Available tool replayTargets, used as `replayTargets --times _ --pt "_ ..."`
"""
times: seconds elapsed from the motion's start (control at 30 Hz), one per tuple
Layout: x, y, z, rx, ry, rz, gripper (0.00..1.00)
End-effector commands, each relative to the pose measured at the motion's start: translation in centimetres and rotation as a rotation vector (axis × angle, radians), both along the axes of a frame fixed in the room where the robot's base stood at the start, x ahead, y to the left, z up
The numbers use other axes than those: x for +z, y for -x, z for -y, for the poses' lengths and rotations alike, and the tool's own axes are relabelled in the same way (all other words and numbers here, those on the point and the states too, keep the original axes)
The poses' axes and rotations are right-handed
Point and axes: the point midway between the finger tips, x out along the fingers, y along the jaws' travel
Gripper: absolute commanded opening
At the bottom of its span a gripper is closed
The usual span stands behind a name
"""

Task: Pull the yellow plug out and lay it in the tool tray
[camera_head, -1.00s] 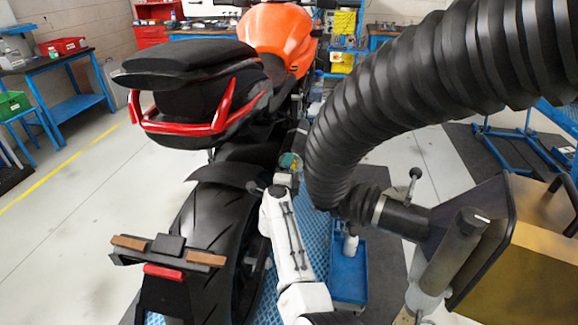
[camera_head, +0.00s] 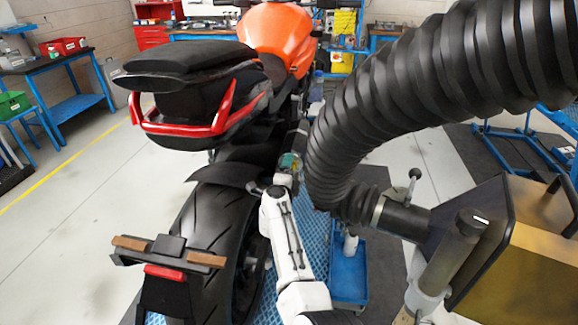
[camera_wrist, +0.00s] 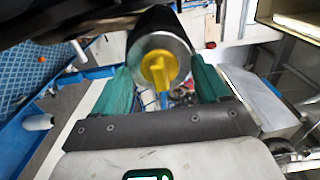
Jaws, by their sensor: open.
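The yellow plug (camera_wrist: 158,68) sits in the round metal end of a dark cylinder (camera_wrist: 166,43) in the wrist view, with a blue strip hanging below it. My gripper (camera_wrist: 161,76) is open, its two green fingers on either side of the plug with gaps showing. In the head view my gripper (camera_head: 289,162) is small, beside the motorcycle's rear, and the plug cannot be made out there. A blue tray (camera_head: 349,284), likely the tool tray, stands low to the right of my arm, holding a white bottle (camera_head: 350,244).
The motorcycle's rear tyre (camera_head: 205,240) is close left of my arm. A thick black ribbed hose (camera_head: 345,125) arches close on the right, joined to a yellow-sided machine (camera_head: 530,260). Open floor lies on the far left.

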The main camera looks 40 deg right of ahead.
Motion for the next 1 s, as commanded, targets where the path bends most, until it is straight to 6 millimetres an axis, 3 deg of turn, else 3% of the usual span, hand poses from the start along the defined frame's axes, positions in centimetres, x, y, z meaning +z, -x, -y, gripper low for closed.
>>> replayTargets --times 0.07,0.83,1.0 --pt "-0.02 0.01 0.01 0.000 0.000 0.000 0.73" --pt "-0.04 0.01 0.00 0.000 0.001 -0.001 0.00" --pt "0.04 0.10 -0.15 0.000 0.001 -0.001 0.00"
